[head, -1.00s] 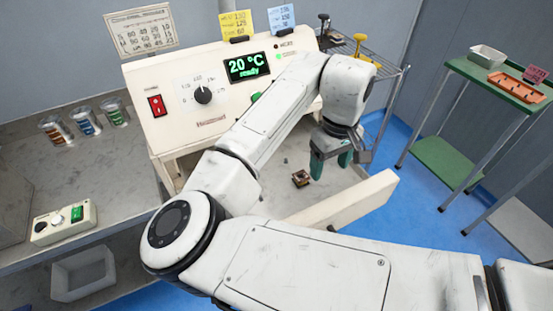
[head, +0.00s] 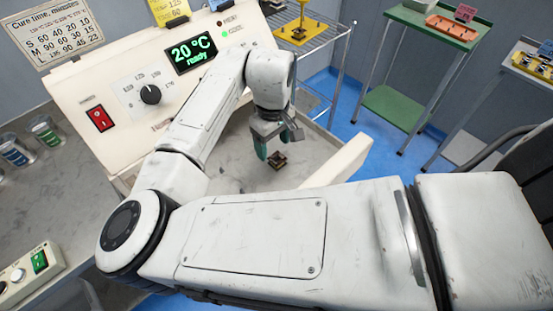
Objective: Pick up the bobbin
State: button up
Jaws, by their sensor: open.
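The bobbin (head: 277,161) is a small dark brown and black piece with a pale rim. My gripper (head: 270,147) hangs from above, just over and behind the bobbin in the picture. Its green fingers point down and are open, with nothing seen between them. The far finger is partly hidden, and I cannot tell the exact gap between fingertips and bobbin.
The cream machine panel (head: 130,70) with a display reading "20 °C ready" (head: 190,53) stands behind my arm. The drawer's front wall is close to the bobbin. A wire rack (head: 325,50) with a yellow fixture (head: 300,30) and a green table (head: 440,25) with an orange tray (head: 453,27) are at right.

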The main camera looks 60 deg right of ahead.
aim_at(276, 156)
jog(key=f, duration=0.3)
jog(key=s+f, duration=0.1)
jog(key=shift+a+f+p, duration=0.15)
jog(key=shift+f+p, duration=0.15)
jog(key=shift+f, duration=0.1)
jog(key=shift+c, duration=0.3)
jog(key=c, duration=1.1)
